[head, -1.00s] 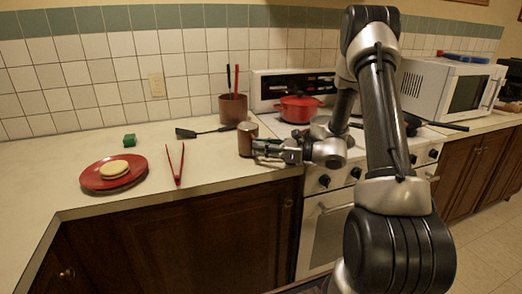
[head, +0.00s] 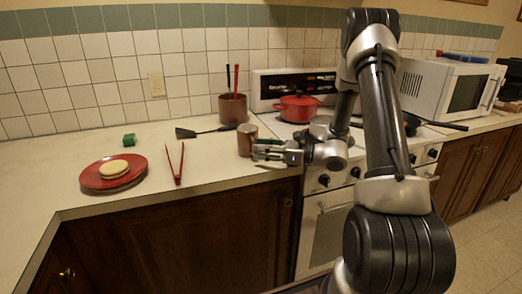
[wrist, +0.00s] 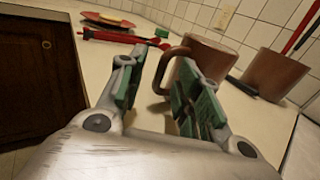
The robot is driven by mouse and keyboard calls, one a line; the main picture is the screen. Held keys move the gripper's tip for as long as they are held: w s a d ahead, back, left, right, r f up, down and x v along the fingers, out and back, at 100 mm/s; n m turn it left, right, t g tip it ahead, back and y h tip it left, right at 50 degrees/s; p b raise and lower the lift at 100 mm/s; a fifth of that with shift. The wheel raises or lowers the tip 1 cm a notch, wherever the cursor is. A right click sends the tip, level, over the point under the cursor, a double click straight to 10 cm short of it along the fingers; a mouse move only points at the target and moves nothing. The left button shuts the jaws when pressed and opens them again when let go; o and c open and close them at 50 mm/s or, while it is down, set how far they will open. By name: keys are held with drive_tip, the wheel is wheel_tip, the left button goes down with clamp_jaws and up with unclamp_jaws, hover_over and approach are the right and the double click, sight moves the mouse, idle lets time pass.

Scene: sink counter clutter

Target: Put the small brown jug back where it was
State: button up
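The small brown jug (head: 247,139) stands upright on the counter near the stove, in front of a larger brown pot. In the wrist view the jug (wrist: 207,58) is just beyond my fingertips, partly hidden by the right finger. Its handle (wrist: 160,65) shows in the gap between the two fingers. My gripper (head: 258,151) is low over the counter's front edge, at the jug's right front side. In the wrist view my gripper (wrist: 155,75) has its green-padded fingers apart, with a clear gap. I cannot tell whether a finger touches the jug.
A brown utensil pot (head: 232,109) stands behind the jug, with a black spatula (head: 205,131) to its left. Red tongs (head: 175,165), a red plate (head: 97,184) and a green block (head: 129,140) lie farther left. A red pot (head: 298,107) is on the stove.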

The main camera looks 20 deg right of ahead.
drive_tip(key=v, duration=1.1)
drive_tip(key=s+a+r+n+g+h, duration=0.2)
drive_tip(key=s+a+r+n+g, duration=0.25)
drive_tip(key=s+n, duration=0.2)
drive_tip(key=s+a+r+n+g+h, duration=0.2)
drive_tip(key=s+a+r+n+g, duration=0.15)
drive_tip(key=s+n+g, duration=0.35)
drive_tip(key=s+d+r+n+t+h, duration=0.3)
drive_tip(key=s+n+h, duration=0.2)
drive_tip(key=s, duration=0.1)
drive_tip(key=s+d+r+n+t+h, duration=0.3)
drive_tip(key=s+d+n+h, duration=0.1)
drive_tip(key=s+n+h, duration=0.2)
drive_tip(key=shift+d+r, duration=0.25)
drive_tip(key=shift+r, duration=0.15)
